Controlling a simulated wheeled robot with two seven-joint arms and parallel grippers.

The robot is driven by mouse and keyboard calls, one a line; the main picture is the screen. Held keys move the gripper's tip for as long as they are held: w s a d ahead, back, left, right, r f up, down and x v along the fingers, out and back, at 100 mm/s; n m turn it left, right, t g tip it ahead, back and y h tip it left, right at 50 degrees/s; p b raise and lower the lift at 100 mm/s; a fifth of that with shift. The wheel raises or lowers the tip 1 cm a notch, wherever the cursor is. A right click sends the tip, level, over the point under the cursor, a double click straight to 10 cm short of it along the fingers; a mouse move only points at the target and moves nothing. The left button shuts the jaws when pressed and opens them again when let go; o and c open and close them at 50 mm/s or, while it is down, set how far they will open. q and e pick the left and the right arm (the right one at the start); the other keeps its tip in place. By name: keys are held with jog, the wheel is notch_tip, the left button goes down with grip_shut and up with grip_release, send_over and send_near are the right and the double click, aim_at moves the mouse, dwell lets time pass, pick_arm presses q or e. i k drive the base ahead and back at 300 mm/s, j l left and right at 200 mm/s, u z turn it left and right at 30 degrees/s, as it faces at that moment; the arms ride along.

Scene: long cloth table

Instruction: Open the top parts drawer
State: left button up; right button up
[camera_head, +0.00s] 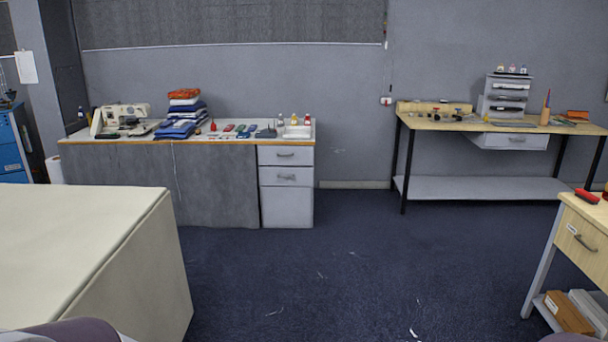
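A small grey cabinet of parts drawers (484,108) stands on the wooden workbench at the back right. Its stacked drawers have dark fronts or handles; the top drawer (510,86) looks shut, though it is small at this distance. Several small bottles (512,69) stand on top of the cabinet. Neither of my grippers is in view. Only rounded parts of my own body show at the bottom edge.
The workbench (435,122) also has a drawer (515,141) under its top and a low shelf (480,188). A cloth-covered table (70,240) is near left, a wooden drawer table (580,235) near right. A sewing desk (160,185) stands back left. Dark carpet (370,255) between is clear apart from scraps.

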aim_at(268, 155)
jog(key=i, duration=3.1)
jog(key=i+u, duration=0.4)
jog(key=i, duration=1.15)
jog(key=i+j+z, duration=0.45)
jog(key=i, duration=0.25)
jog(key=i+j+z, duration=0.45)
jog(key=i+j, duration=0.15)
jog(key=i, duration=0.05)
